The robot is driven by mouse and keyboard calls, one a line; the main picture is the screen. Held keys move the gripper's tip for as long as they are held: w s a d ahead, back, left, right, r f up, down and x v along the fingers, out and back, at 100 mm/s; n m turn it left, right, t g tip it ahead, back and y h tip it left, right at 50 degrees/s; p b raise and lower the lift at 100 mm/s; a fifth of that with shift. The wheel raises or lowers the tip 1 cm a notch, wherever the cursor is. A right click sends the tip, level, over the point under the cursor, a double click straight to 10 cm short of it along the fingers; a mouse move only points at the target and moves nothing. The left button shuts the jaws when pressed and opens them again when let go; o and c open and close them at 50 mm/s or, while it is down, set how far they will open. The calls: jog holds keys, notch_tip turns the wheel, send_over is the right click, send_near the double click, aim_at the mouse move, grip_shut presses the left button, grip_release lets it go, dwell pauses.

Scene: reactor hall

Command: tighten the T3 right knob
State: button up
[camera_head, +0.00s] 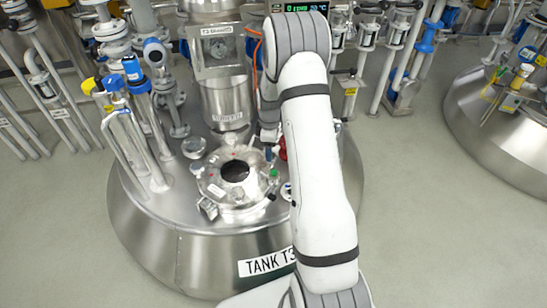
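Tank T3 (165,235) is a wide, domed steel vessel with a "TANK T3" label on its front. On its top is a round hatch (237,187) with a dark opening in the middle and several small fittings around its rim. A small green-topped fitting (273,173) is at the hatch's right side. I cannot tell for sure which fitting is the right knob. My gripper (269,141) is just behind and to the right of the hatch, partly hidden by my white arm. Its fingers are too small and covered to tell whether they are open or hold anything.
A steel cylinder (226,98) marked T3 stands behind the hatch. Pipes with blue and yellow valve handles (131,68) rise at the tank's left. A red part (283,149) shows beside my arm. Another tank (500,120) is at the right. The floor (430,230) at front right is clear.

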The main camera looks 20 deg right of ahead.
jog(key=shift+n, duration=1.6)
notch_tip(320, 180, down, 6)
jog(key=b, duration=0.4)
jog(key=shift+c, duration=0.3)
